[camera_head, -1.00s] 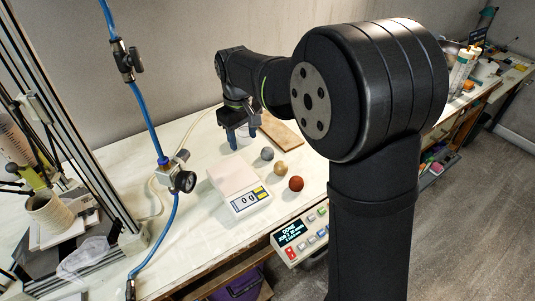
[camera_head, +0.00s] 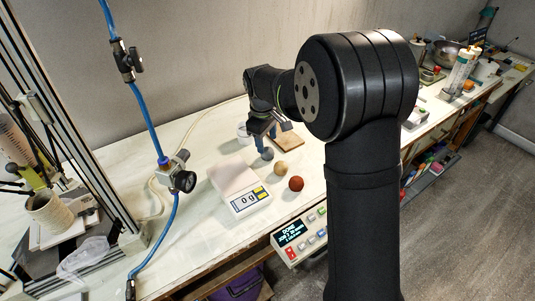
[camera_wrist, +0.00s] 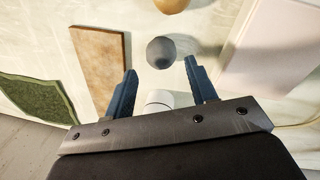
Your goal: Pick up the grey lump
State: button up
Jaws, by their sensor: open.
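The grey lump (camera_head: 267,154) is a small round ball on the white table, at the far end of a row of balls. In the wrist view the grey lump (camera_wrist: 161,52) lies just beyond the fingertips, roughly centred between them. My gripper (camera_head: 265,145) is open, with blue fingers pointing down near the lump. In the wrist view my gripper (camera_wrist: 160,68) shows an empty gap between its fingertips at the lump's near side. I cannot tell its exact height above the table.
A tan ball (camera_head: 280,168) and a red-brown ball (camera_head: 296,183) lie nearer. A scale (camera_head: 231,178) reading 0 g stands left. A wooden board (camera_wrist: 100,65) lies beside the gripper. A white cup (camera_head: 243,136) stands behind; a control box (camera_head: 300,238) is at the front edge.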

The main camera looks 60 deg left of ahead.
aim_at(267, 149)
jog(key=shift+w+a+f, duration=0.1)
jog(key=shift+w+f, duration=0.05)
jog(key=shift+f, duration=1.25)
jog(key=shift+w+f, duration=0.15)
jog(key=shift+f, duration=1.2)
jog(key=c, duration=0.8)
